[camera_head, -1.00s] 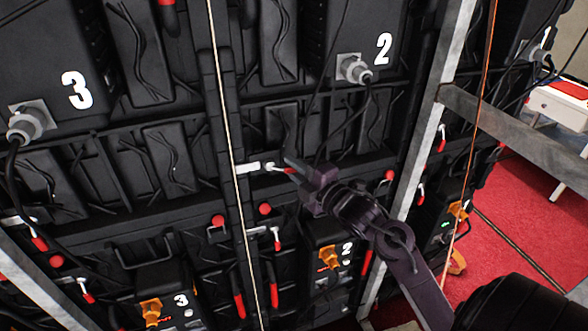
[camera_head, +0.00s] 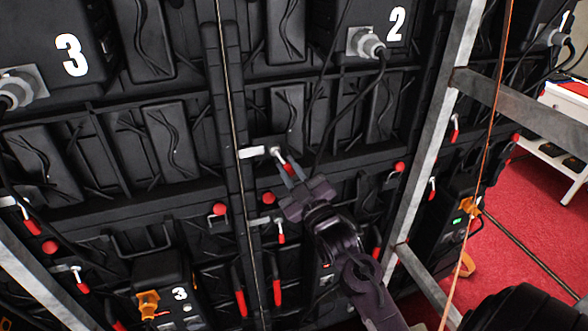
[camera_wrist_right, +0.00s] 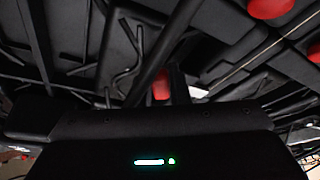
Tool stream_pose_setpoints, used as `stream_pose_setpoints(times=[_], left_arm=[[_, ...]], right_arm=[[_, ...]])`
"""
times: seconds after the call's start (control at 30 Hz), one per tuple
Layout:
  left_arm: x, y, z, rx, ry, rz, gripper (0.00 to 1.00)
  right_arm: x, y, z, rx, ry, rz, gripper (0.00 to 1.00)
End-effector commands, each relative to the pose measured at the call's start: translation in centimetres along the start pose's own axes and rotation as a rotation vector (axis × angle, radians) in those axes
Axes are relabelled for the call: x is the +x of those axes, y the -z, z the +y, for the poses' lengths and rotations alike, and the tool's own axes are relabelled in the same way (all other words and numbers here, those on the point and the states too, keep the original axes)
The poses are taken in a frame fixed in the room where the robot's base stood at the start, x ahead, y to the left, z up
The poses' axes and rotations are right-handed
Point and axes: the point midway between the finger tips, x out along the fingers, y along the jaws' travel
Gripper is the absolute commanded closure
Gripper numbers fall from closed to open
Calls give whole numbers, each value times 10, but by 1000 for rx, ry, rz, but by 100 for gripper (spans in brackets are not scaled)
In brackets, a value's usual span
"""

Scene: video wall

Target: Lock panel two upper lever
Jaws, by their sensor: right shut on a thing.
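The upper lever of panel two, with a silver pivot and red handle (camera_head: 282,160), sits beside a silver latch plate (camera_head: 251,152) on the dark frame below the panel marked 2 (camera_head: 396,24). It slants down and to the right. My right gripper (camera_head: 290,172) reaches up from below and is shut on the red handle, its fingers partly covering it. In the right wrist view a red piece (camera_wrist_right: 161,84), seemingly the handle, shows just above the gripper body. My left gripper is not in view.
A lower lever (camera_head: 281,232) hangs below, with red knobs (camera_head: 268,198) near it. Panel 3 (camera_head: 71,55) is on the left. Cables hang in front of panel two. A grey metal post (camera_head: 433,130) stands to the right, with red floor (camera_head: 530,215) beyond.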

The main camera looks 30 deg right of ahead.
Motion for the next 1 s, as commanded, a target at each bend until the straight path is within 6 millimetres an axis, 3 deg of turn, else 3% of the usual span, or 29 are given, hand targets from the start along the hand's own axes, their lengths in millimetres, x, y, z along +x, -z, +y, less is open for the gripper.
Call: stream_pose_setpoints(times=[0.5,1.0], left_arm=[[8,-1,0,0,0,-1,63],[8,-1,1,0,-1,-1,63]], right_arm=[[1,3,-22,387,-158,-5,100],[2,6,-27,510,-210,-4,100]])
